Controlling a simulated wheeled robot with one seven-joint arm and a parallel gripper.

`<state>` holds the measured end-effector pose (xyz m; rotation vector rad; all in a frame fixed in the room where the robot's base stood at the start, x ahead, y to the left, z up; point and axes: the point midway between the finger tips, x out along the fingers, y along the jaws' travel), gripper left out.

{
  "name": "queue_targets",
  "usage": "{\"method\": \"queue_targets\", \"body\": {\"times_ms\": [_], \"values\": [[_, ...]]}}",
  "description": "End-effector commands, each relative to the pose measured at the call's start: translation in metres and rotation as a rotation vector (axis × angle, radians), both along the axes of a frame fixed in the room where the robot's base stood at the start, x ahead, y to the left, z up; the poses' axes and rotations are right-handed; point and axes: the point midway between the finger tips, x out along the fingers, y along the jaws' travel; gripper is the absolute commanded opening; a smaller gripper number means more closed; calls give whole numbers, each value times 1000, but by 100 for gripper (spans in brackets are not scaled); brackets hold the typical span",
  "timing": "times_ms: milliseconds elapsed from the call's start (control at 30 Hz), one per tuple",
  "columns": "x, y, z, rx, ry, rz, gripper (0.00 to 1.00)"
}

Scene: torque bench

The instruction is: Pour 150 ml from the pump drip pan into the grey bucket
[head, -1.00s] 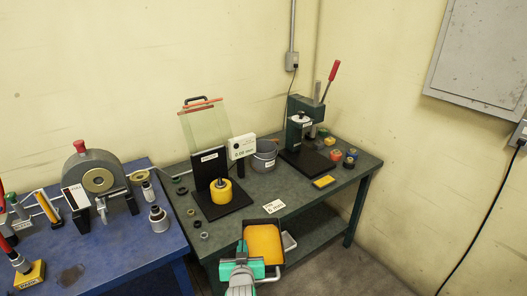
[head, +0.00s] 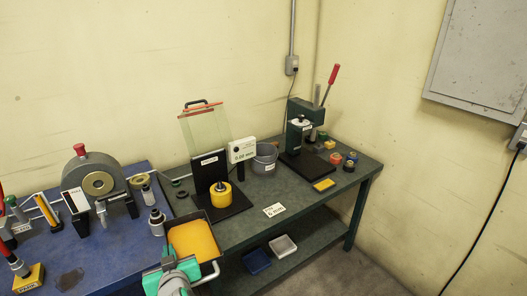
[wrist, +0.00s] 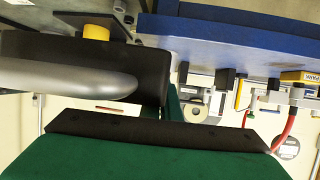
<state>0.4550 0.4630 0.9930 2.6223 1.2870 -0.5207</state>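The drip pan (head: 193,239) is a dark, shallow pan filled with yellow-orange in the head view. It is in front of the gap between the blue and green benches. My gripper (head: 173,274), teal and grey, is at its near side and appears shut on its pale handle (head: 209,274). In the wrist view a grey bar (wrist: 70,85) lies between the dark finger pads (wrist: 160,130). The pan looks roughly level. The grey bucket (head: 265,160) stands upright at the back of the green bench, right of the white readout box; its inside is mostly hidden.
A stand with a clear shield (head: 207,130), readout box (head: 242,149) and yellow cylinder (head: 221,194) stands between pan and bucket. A green press (head: 300,130) is right of the bucket. A label card (head: 274,210) lies at the front edge. Blue (head: 256,261) and white (head: 283,246) trays sit on the shelf below.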

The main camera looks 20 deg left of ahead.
Motion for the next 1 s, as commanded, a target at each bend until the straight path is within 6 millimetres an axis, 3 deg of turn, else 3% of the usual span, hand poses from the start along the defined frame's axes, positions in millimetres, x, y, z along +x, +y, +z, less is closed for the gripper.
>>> {"method": "queue_targets", "body": {"times_ms": [700,1000], "values": [[-94,-11,-28,-1,-6,96,0],[-117,-20,-39,0,-4,112,0]]}}
